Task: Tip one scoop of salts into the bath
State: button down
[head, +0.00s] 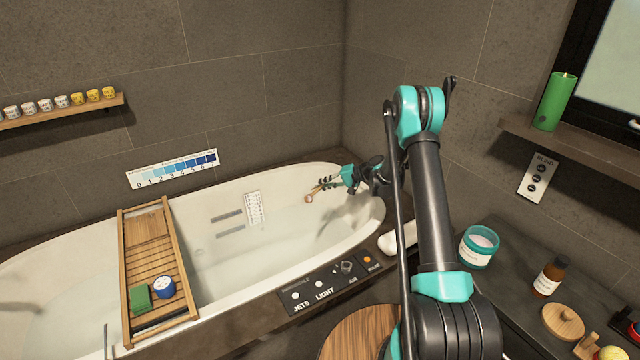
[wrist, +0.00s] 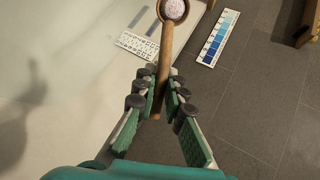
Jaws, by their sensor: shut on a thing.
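A wooden scoop (wrist: 165,52) is pinched by its handle between the fingers of my gripper (wrist: 163,82). Its round bowl points away from the gripper in the wrist view and holds pale pinkish-white salts. In the head view my gripper (head: 330,184) is over the far right part of the white bath (head: 62,248), with the small scoop (head: 309,198) at its tip. The bath holds clear water. An open jar (head: 479,248) with a teal band and white contents stands on the dark counter at right.
A wooden bath tray (head: 135,262) spans the tub, bearing a green block (head: 139,298) and a blue-and-white tub (head: 164,287). A control panel (head: 325,287) is on the near rim. A bottle (head: 549,277) and wooden lid (head: 562,322) stand right of the jar.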

jog(key=y, duration=0.1)
jog(key=f+y, duration=0.1)
jog(key=y, duration=0.1)
jog(key=f+t+y, duration=0.1)
jog(key=y, duration=0.1)
jog(key=shift+d, duration=0.4)
dwell(0.8)
